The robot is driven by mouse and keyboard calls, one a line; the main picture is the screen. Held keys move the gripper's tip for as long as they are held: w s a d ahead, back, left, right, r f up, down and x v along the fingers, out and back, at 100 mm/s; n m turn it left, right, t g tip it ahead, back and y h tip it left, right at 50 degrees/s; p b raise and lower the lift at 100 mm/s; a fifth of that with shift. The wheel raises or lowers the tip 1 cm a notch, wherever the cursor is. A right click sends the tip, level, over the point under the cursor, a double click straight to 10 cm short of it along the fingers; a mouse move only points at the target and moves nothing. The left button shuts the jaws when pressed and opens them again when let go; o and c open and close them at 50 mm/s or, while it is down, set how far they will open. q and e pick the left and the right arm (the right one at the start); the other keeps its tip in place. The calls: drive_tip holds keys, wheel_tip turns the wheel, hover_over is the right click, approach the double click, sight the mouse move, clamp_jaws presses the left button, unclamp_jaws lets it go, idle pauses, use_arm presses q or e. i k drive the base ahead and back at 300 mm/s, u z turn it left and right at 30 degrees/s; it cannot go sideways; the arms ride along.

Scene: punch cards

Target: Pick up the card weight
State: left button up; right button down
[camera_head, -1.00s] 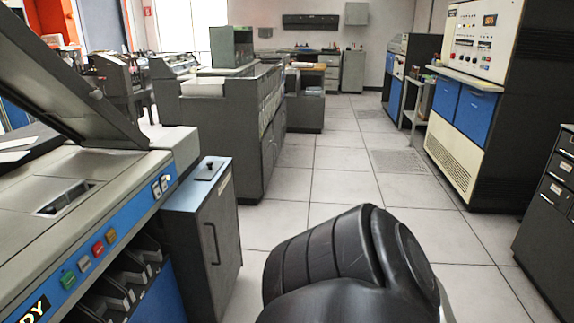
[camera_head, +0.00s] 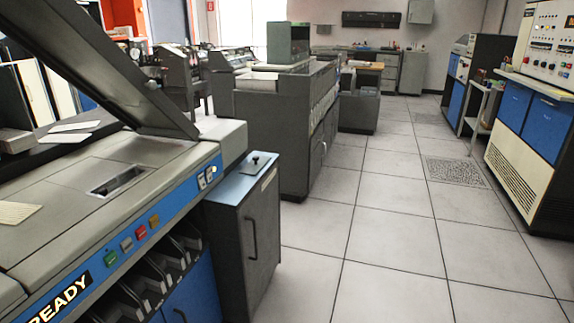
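A small dark piece with a knob (camera_head: 254,160) sits on the blue-grey top of a narrow dark cabinet (camera_head: 250,230), left of the middle of the view. It may be the card weight, but it is too small to tell for sure. Neither of my grippers shows in the view.
A large card machine (camera_head: 70,185) with a raised lid (camera_head: 100,60), coloured buttons and a blue front fills the left, beside the cabinet. A grey machine (camera_head: 270,130) stands behind. The tiled floor (camera_head: 390,250) at right is clear.

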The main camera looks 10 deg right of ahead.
sight(257, 163)
drive_tip(key=z, duration=0.7)
drive_tip(key=i, duration=2.55)
drive_tip(key=u, duration=0.65)
